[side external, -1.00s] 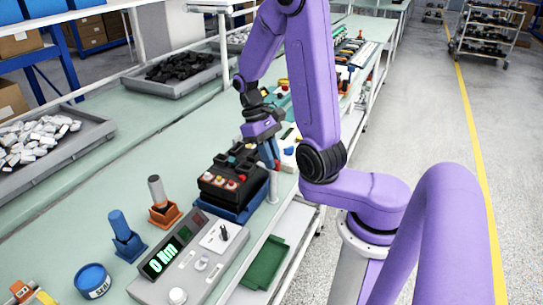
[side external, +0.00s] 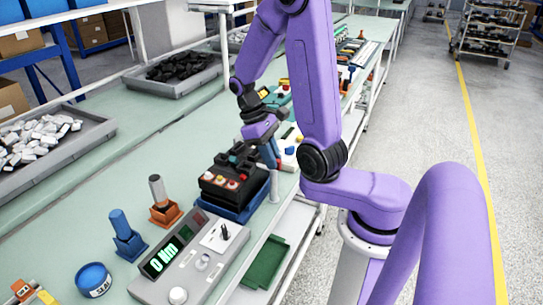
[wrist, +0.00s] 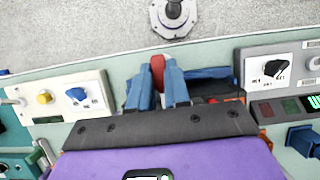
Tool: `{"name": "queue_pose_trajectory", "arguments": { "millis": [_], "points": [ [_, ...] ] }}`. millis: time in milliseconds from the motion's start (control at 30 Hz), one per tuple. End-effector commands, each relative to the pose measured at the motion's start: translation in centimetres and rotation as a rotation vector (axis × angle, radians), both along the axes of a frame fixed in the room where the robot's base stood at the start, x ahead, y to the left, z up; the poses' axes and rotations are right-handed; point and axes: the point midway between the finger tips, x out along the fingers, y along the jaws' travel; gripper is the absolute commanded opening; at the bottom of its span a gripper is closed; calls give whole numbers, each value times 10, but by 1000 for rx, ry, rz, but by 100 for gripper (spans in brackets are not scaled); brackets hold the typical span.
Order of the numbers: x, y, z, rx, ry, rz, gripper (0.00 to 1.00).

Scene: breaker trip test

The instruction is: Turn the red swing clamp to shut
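The red swing clamp (wrist: 157,66) shows in the wrist view as a small red end between my fingertips, near the bench's edge. Most of it is hidden by my fingers. My gripper (wrist: 159,74) has two blue fingers set close together with the red part filling the narrow gap, so it looks shut on it. In the side view my gripper (side external: 271,154) points down beside the black block with coloured buttons (side external: 226,178).
The black block sits in a blue tray (side external: 240,213) at the bench edge. A grey torque meter (side external: 185,270) stands nearer the camera, with blue and orange tool holders (side external: 164,215) beside it. A white panel with a blue knob (wrist: 77,95) is left in the wrist view.

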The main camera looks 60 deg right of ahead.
Motion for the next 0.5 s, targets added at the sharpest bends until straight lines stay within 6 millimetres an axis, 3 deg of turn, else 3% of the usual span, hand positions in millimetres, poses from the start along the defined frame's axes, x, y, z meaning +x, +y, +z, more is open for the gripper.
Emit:
{"name": "queue_pose_trajectory", "arguments": {
  "millis": [33,67,500],
  "points": [
    [-2,1,-1,3,8,3,32],
    [-2,1,-1,3,8,2,42],
    [3,0,7,-1,0,0,42]
  ]
}}
